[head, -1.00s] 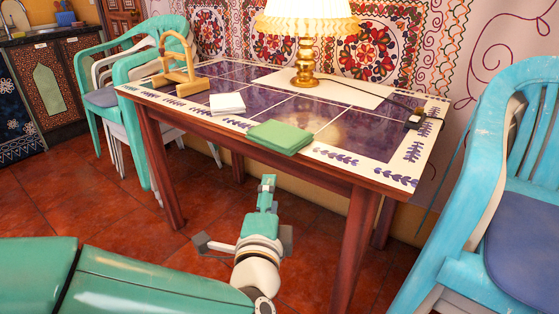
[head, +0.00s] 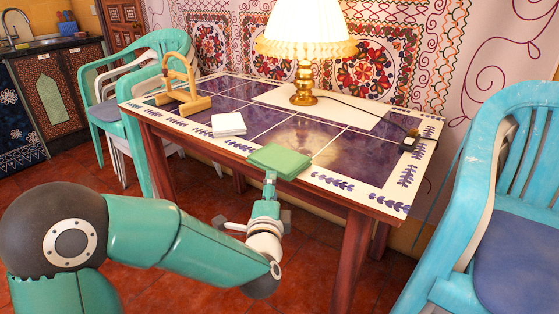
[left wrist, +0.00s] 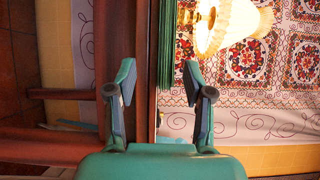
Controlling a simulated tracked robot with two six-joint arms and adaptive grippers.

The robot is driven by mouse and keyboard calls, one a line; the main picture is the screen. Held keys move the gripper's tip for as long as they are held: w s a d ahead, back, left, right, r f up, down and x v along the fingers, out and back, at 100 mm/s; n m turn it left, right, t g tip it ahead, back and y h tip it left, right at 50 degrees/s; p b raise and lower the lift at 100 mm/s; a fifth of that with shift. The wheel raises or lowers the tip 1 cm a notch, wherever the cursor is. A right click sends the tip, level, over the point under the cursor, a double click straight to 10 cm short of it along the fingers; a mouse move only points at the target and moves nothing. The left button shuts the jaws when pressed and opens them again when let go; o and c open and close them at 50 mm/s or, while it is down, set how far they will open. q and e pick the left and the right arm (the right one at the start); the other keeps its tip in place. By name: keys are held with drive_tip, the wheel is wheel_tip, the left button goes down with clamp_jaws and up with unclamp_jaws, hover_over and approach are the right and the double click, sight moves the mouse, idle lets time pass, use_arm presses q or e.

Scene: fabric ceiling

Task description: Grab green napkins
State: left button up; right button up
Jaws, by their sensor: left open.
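The green napkins (head: 280,160) lie in a flat, folded stack at the table's front edge, overhanging it slightly. In the left wrist view the napkins (left wrist: 166,45) show edge-on as a green band beyond the fingertips. My left gripper (head: 270,180) is just in front of and below the table edge, by the stack. In the left wrist view the left gripper (left wrist: 159,72) is open and empty, with the napkin band lying between the lines of its two fingers. My right gripper is not in view.
The table (head: 390,165) carries a white napkin stack (head: 229,124), a wooden holder (head: 182,88) and a lit lamp (head: 304,75) with a cord. A blue chair (head: 480,190) stands at the right, turquoise chairs (head: 130,85) at the left.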

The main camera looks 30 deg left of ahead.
sight(279, 161)
use_arm(q)
drive_tip(key=shift+r+b+x, duration=0.2)
drive_tip(key=shift+b+x, duration=0.05)
drive_tip(key=shift+x, duration=1.15)
drive_tip(key=shift+r+b+x, duration=0.15)
drive_tip(key=shift+b+x, duration=0.1)
drive_tip(key=shift+x, duration=1.2)
drive_tip(key=shift+s, duration=0.1)
clamp_jaws()
